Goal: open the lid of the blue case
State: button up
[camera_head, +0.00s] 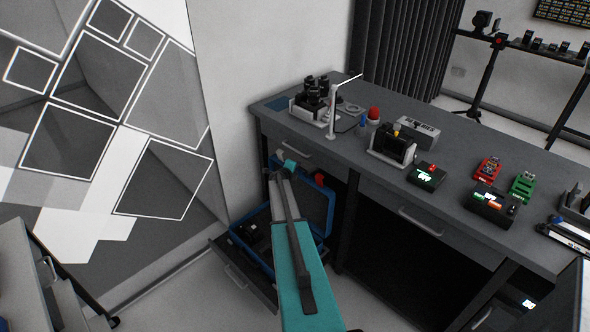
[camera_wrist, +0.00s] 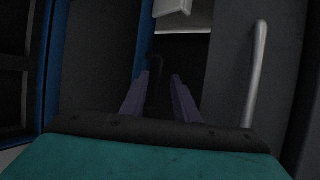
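The blue case (camera_head: 262,238) sits low in the pulled-out drawer at the left end of the desk. Its lid (camera_head: 318,203) stands raised, with the dark inside of the case showing. My arm crosses in front of the case and hides part of the lid and hinge side. My gripper is up by the lid's upper edge, but its fingertips are not clear in the head view. In the wrist view my gripper (camera_wrist: 160,98) has its two purple fingers apart with nothing between them. A blue edge of the lid (camera_wrist: 143,45) runs just left of the fingers.
The dark drawer (camera_head: 247,283) is pulled out under the desk (camera_head: 290,128). A silver handle (camera_wrist: 256,75) stands close right of my gripper in the wrist view. Several devices stand on the desktop. A grey cabinet (camera_head: 25,275) is at the lower left.

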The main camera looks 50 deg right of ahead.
jog(key=shift+s+a, duration=0.1)
jog(key=b+v, duration=0.2)
jog(key=v, duration=1.1)
jog(key=shift+a+r, duration=0.25)
dwell(0.7)
